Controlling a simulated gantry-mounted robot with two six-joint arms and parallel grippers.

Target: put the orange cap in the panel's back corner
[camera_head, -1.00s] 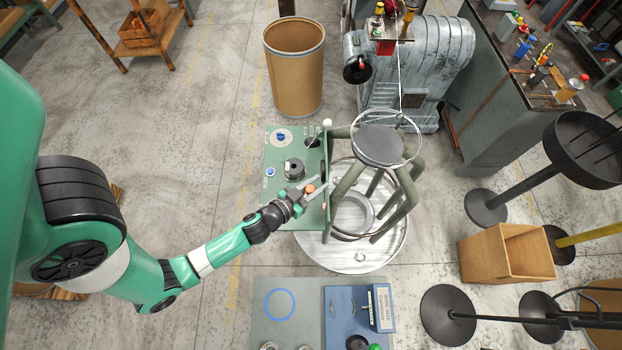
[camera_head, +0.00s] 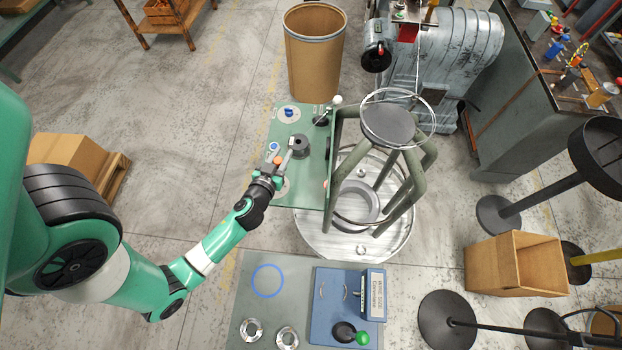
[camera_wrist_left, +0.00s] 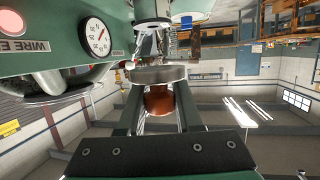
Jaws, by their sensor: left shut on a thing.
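The orange cap (camera_head: 279,159) is between the fingertips of my left gripper (camera_head: 278,161), which is shut on it. In the left wrist view the cap (camera_wrist_left: 160,101) shows as a copper-orange piece between the two dark fingers, below a round grey metal part. The green panel (camera_head: 312,190) lies under and beside the gripper. The gripper is over the panel's left part, just left of the black knob (camera_head: 299,147) and close to the blue button (camera_head: 274,147). The height of the cap above the panel cannot be told. My right gripper is not in view.
A blue knob (camera_head: 288,112) sits at the panel's back left and a black lever (camera_head: 321,119) at its back right. A stool-like stand (camera_head: 387,122) rises right of the panel. A brown drum (camera_head: 314,70) stands behind. A gauge (camera_wrist_left: 95,37) shows in the left wrist view.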

